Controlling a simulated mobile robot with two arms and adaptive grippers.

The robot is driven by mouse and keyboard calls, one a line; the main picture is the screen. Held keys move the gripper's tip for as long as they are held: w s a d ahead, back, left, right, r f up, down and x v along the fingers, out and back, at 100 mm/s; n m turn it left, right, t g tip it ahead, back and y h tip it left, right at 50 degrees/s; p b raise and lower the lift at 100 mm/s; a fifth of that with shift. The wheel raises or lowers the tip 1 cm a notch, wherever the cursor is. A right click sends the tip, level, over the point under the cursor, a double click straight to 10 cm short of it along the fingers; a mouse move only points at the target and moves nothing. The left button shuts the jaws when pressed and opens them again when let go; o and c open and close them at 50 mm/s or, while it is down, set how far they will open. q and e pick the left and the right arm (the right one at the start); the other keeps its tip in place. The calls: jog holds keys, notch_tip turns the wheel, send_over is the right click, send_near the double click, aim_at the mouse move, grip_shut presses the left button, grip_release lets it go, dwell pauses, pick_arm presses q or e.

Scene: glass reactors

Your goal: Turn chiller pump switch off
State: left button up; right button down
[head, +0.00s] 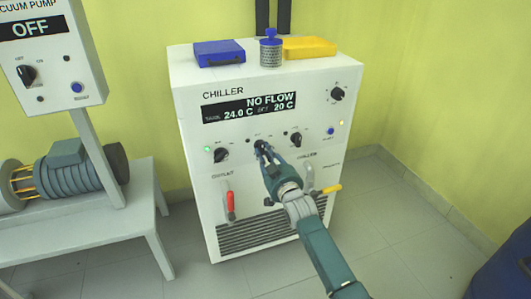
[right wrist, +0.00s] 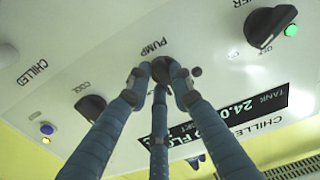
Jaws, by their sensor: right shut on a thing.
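The white chiller (head: 315,110) stands against the yellow wall in the head view. Its display (head: 249,105) reads NO FLOW, 24.0 C and 20 C. My right gripper (head: 262,147) reaches up to the middle knob of the lower row. In the right wrist view, the black pump switch (right wrist: 166,69) sits beside the PUMP label, and the fingers of my right gripper (right wrist: 161,78) are closed around it. The fingers partly hide the knob, so I cannot tell its pointer's direction. My left gripper is in neither view.
Knobs flank the switch: a left one (head: 221,154) by a lit green lamp, and the cool knob (head: 295,139). Red (head: 230,206) and yellow (head: 327,190) valve handles sit below. The vacuum pump box (head: 45,70) reads OFF at left.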

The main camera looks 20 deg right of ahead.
jog(key=shift+f, duration=0.1)
jog(key=c, duration=1.5)
grip_release()
jog(key=s, duration=1.2)
jog(key=shift+d, duration=0.2)
